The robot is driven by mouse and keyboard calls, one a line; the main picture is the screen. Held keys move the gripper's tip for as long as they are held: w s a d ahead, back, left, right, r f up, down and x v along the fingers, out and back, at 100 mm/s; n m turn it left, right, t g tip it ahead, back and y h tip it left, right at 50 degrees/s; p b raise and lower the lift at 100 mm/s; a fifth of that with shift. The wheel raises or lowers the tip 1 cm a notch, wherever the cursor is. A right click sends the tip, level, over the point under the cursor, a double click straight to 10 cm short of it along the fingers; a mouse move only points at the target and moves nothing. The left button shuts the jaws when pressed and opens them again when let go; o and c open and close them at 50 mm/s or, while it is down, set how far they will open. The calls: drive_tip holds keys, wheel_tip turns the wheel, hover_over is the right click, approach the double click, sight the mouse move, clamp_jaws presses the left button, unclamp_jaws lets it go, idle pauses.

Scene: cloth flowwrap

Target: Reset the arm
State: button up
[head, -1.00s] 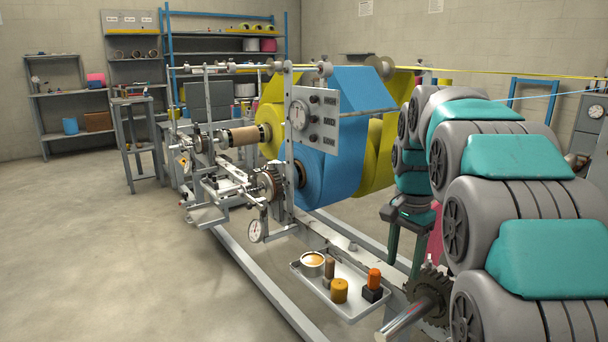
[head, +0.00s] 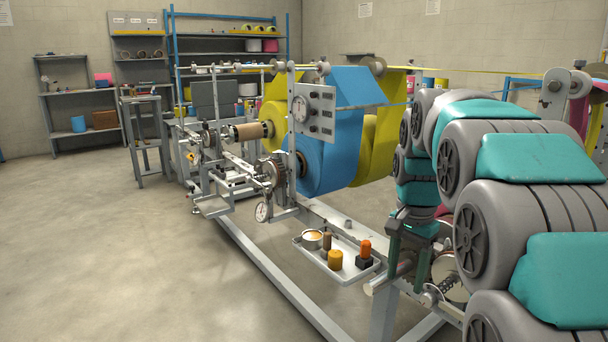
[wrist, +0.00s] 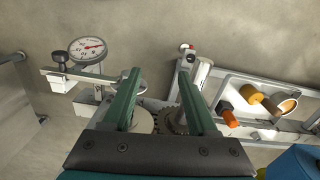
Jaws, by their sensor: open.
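My gripper (head: 407,262) hangs down at the end of my arm in the head view, to the right of the small tray. In the wrist view, its two green fingers (wrist: 160,78) are spread apart with nothing held between them. A toothed gear (wrist: 174,121) and a pale round disc (wrist: 139,121) lie behind and below the fingers. I cannot tell how far above them the fingertips are.
The wrapping machine carries blue (head: 338,150) and yellow film rolls. A tray (head: 322,267) holds a cup, an orange-topped item and other small things. A dial gauge (wrist: 89,48) stands left of the fingers. Open floor (head: 120,250) lies to the left.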

drive_tip(key=s+a+f+n, duration=0.1)
drive_tip(key=s+f+n, duration=0.2)
drive_tip(key=s, duration=0.7)
drive_tip(key=s+a+f+n+g, duration=0.1)
drive_tip(key=s+f, duration=0.4)
drive_tip(key=s, duration=0.5)
drive_tip(key=s+a+f+n, duration=0.2)
drive_tip(key=s+f+n, duration=0.2)
drive_tip(key=s, duration=0.6)
drive_tip(key=shift+s+a+f+n+g, duration=0.2)
drive_tip(key=shift+n+g, duration=0.1)
drive_tip(key=shift+n, duration=0.6)
